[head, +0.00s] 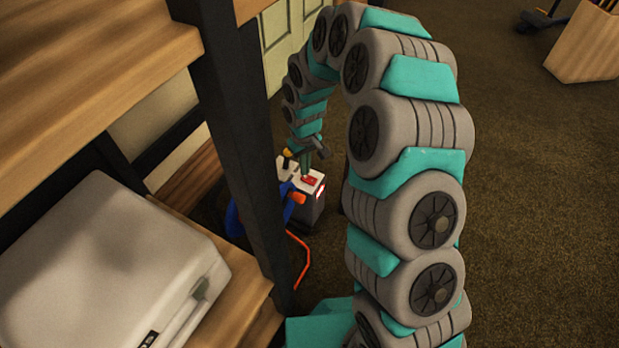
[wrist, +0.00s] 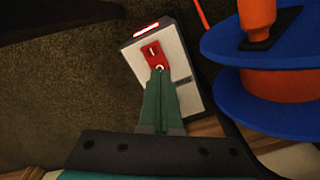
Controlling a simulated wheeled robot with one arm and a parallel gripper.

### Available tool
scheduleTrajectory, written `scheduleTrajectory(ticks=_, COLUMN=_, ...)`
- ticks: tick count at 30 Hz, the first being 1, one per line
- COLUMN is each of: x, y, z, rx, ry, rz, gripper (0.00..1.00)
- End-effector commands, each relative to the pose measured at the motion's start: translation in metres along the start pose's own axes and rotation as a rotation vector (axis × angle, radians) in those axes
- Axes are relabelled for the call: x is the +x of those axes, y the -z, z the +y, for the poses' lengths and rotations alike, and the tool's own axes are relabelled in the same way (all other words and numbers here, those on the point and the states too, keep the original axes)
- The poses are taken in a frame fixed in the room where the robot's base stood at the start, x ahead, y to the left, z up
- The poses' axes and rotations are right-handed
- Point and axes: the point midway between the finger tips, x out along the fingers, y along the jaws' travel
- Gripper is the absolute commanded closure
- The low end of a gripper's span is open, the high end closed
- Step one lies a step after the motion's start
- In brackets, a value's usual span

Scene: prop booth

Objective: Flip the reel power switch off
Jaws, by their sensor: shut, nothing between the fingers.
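The reel's power switch (wrist: 151,54) is a red rocker with white marks on the top of a grey-white box (wrist: 178,55). In the wrist view a red light strip (wrist: 147,28) glows at the box's far edge. The box also shows in the head view (head: 314,184), low beside the shelf post. My gripper (wrist: 158,71) is shut and empty, its green fingertips at the near end of the red switch. I cannot tell whether they touch it. The blue reel (wrist: 245,58) with orange cord stands right of the box in the wrist view.
A dark shelf post (head: 240,150) and wooden shelf boards (head: 95,70) stand close on the left in the head view. A pale case (head: 105,270) lies on the lower shelf. An orange cord (head: 303,262) runs down from the reel.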

Motion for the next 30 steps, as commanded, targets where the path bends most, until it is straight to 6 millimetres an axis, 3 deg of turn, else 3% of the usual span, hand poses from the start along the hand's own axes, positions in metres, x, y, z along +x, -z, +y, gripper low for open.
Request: scheduleTrajectory(ticks=30, x=0.014, y=0.0, z=0.0, rx=0.0, ry=0.0, rz=-0.001, gripper=1.0)
